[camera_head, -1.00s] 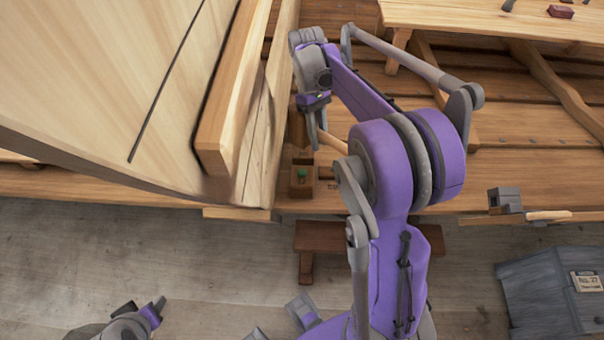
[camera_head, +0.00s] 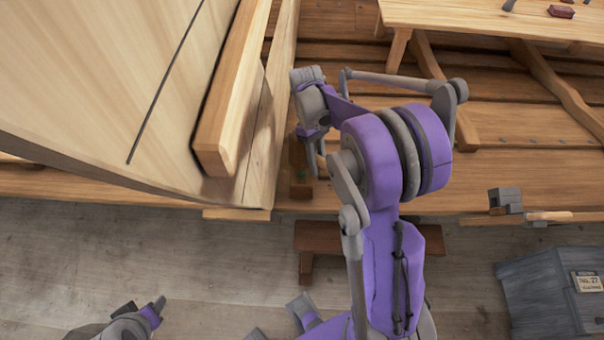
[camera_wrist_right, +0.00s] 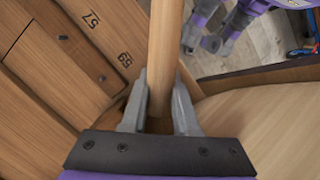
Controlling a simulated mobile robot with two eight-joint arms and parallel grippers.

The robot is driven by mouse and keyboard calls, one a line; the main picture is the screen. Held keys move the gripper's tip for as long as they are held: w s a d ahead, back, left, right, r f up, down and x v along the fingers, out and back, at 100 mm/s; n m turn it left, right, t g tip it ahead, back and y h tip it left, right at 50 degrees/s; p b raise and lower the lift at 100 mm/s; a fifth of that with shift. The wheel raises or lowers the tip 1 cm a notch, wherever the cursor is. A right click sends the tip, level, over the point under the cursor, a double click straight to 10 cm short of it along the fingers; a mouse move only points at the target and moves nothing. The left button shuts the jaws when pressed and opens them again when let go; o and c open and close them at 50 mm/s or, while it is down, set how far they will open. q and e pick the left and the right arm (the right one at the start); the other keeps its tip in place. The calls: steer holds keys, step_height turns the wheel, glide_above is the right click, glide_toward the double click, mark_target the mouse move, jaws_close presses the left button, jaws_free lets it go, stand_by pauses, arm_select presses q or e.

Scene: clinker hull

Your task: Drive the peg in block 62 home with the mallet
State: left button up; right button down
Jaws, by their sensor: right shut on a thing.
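My right gripper (camera_head: 316,168) is low beside the hull in the head view. In the right wrist view its two grey fingers (camera_wrist_right: 159,105) are shut on a round wooden handle (camera_wrist_right: 162,50), likely the mallet's. The mallet's head is not visible. A small wooden block (camera_head: 297,152) stands on the bench left of the gripper, partly hidden by it. A faint green spot, perhaps the peg, shows on the block; its number is not readable. My left gripper (camera_head: 145,307) is at the bottom left, away from the bench; its opening is unclear.
The pale hull (camera_head: 110,80) with its thick plank edge (camera_head: 230,100) rises close left of the right gripper. Numbers like 57 and 59 mark the wood (camera_wrist_right: 105,50) in the wrist view. A grey chest (camera_head: 545,290) stands right. A low stool (camera_head: 320,236) is under the bench edge.

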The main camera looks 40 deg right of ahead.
steer(key=s+v, duration=0.1)
steer(key=v, duration=0.7)
steer(key=shift+s+d+r, duration=0.2)
steer(key=shift+s+r, duration=0.15)
steer(key=shift+r, duration=0.2)
steer(key=r+p, duration=0.2)
steer(key=r, duration=0.1)
steer(key=w+r, duration=0.1)
steer(key=r, duration=0.1)
steer(key=shift+d+p, duration=0.4)
steer(key=shift+w+d+f, duration=0.1)
steer(key=shift+f, duration=0.05)
